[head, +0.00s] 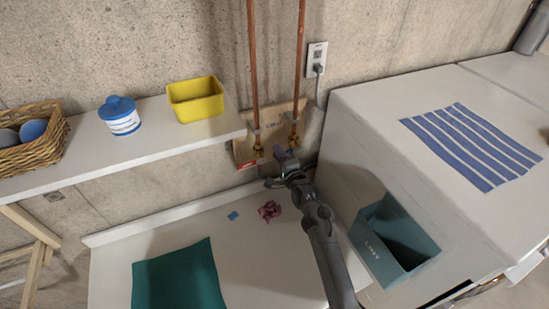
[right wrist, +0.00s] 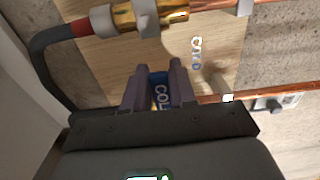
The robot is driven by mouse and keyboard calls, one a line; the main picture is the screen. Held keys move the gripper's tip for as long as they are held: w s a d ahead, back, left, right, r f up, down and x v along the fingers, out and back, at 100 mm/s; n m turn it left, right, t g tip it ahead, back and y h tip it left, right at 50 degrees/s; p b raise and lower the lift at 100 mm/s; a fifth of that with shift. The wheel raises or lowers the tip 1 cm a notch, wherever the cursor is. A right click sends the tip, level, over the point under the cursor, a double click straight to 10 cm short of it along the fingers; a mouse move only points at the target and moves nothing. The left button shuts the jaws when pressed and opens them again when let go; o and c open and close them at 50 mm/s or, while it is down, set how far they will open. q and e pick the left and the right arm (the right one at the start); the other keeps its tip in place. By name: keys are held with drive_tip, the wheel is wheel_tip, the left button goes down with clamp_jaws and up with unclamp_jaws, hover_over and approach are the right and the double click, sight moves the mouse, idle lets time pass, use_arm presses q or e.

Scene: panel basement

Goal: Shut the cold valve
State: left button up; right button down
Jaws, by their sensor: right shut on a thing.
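My right gripper (right wrist: 161,68) is shut on this handle. A brass valve body (right wrist: 150,16) sits on a copper pipe at the top of that view. In the head view my right gripper (head: 285,155) is at the lower right of the wooden board (head: 243,152), just below the right brass valve (head: 293,138). There the gripper hides most of the handle. The left brass valve (head: 258,150) is beside it, with a red label below. My left gripper is not in view.
A white washer-like box (head: 350,140) stands close on the right, with a teal bin (head: 375,250) at its side. A shelf (head: 75,150) on the left holds a yellow tub (head: 196,100). A dark hose (right wrist: 45,55) runs near the gripper. The lower counter (head: 110,265) has free room.

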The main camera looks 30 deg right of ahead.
drive_tip(key=shift+r, duration=0.1)
idle(0.4)
drive_tip(key=c, duration=1)
unclamp_jaws()
drive_tip(key=s+a+p, duration=0.1)
drive_tip(key=s+p, duration=0.7)
drive_tip(key=s, duration=0.2)
drive_tip(key=shift+s+a, duration=0.3)
drive_tip(key=shift+s, duration=0.05)
